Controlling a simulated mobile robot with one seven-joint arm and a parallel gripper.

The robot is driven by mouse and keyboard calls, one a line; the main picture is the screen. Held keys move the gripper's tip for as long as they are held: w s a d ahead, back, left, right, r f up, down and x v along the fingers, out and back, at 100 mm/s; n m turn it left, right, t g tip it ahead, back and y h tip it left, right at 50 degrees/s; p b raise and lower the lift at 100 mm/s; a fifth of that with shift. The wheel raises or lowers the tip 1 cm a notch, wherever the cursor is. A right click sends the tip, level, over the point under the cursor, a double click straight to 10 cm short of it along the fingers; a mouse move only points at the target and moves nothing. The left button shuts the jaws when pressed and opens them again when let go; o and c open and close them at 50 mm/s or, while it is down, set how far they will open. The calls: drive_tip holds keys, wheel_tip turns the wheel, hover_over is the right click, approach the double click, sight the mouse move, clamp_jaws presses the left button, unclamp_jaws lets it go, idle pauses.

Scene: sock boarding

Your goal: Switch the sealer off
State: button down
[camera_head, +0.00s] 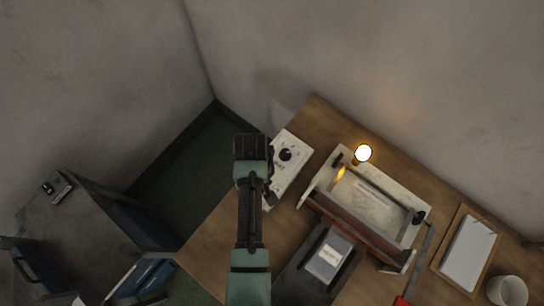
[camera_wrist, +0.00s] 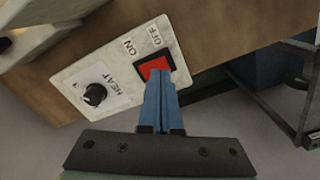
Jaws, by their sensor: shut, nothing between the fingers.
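The sealer (camera_head: 372,200) sits on the wooden table, a pale frame with a brown bar along its front. Its white control box (camera_head: 291,168) is at its left, partly hidden behind my arm.
A dark stand with a grey labelled block (camera_head: 330,258) is in front. A tray with white sheets (camera_head: 468,250) and a white cup (camera_head: 507,291) are at right. A dark side table (camera_head: 75,235) stands at left.

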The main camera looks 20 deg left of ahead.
drive_tip(key=shift+f+b, duration=0.75)
drive_tip(key=shift+f, duration=0.45)
idle(0.3)
drive_tip(key=shift+r, duration=0.15)
wheel_tip(320, 180, up, 7)
drive_tip(key=p, duration=0.7)
idle(0.6)
